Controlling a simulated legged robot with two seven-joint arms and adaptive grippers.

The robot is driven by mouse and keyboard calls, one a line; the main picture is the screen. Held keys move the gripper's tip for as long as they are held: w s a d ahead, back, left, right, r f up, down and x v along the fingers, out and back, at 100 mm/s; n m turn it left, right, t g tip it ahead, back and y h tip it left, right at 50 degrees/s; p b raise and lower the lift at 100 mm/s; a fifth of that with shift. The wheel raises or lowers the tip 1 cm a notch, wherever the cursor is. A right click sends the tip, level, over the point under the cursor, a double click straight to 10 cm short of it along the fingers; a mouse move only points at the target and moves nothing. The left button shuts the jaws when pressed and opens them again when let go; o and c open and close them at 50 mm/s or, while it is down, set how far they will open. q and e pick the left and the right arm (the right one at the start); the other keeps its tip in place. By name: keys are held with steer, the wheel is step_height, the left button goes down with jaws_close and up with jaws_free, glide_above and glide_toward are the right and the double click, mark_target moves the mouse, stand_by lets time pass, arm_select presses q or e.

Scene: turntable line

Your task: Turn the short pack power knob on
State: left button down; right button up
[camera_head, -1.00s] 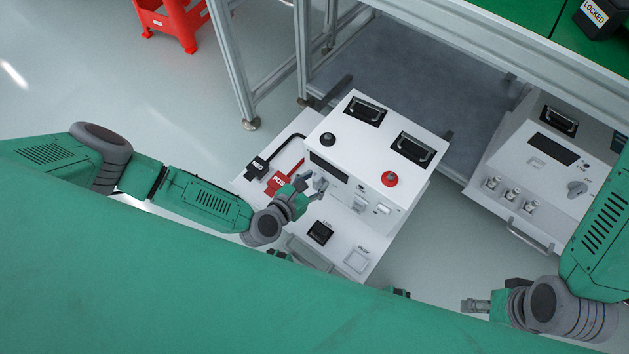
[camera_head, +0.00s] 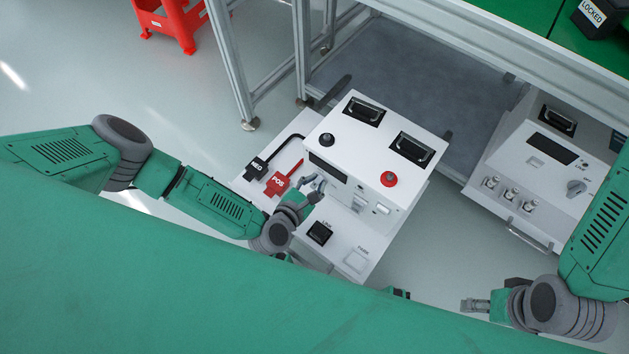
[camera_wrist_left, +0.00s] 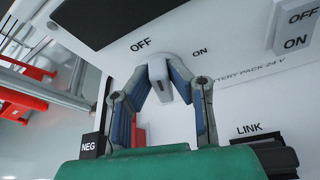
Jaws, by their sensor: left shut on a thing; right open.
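The white battery pack unit (camera_head: 350,133) stands in the middle of the head view. Its front carries a light grey power knob (camera_wrist_left: 160,78), with OFF printed on its left and ON on its right in the left wrist view. My left gripper (camera_head: 314,184) is at this front face. In the left wrist view its two fingers (camera_wrist_left: 160,84) are shut on the knob, one on each side, partly covering it. I cannot tell exactly which label the knob points to. My right gripper (camera_head: 474,304) is open and empty at the lower right, away from the unit.
NEG (camera_head: 257,165) and POS (camera_head: 278,184) connectors lie left of the unit. A metal frame (camera_head: 235,65) rises behind.

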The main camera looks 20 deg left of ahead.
arm_select(q)
steer(key=m, duration=0.1)
steer(key=m+t+y, duration=0.1)
steer(key=shift+s+d+f+m, duration=0.1)
steer(key=shift+d+f+m, duration=0.05)
steer(key=shift+d+m, duration=0.2)
steer(key=shift+s+d+f+m+t+y, duration=0.15)
steer(key=shift+f+m+t+y, duration=0.3)
steer(key=shift+m, duration=0.95)
steer(key=shift+d+f+m+t+y, duration=0.1)
steer(key=shift+m+t+y, duration=0.5)
steer(key=shift+m, duration=0.85)
steer(key=shift+s+d+f+m+t+y, duration=0.15)
steer(key=shift+f+m+t+y, duration=0.15)
steer(key=shift+m+t, duration=0.8)
steer(key=shift+m+g, duration=0.25)
steer(key=shift+m, duration=0.25)
steer(key=c, duration=1.5)
jaws_free()
steer(key=shift+f, duration=0.1)
steer(key=shift+w, duration=0.1)
steer(key=shift+r, duration=0.2)
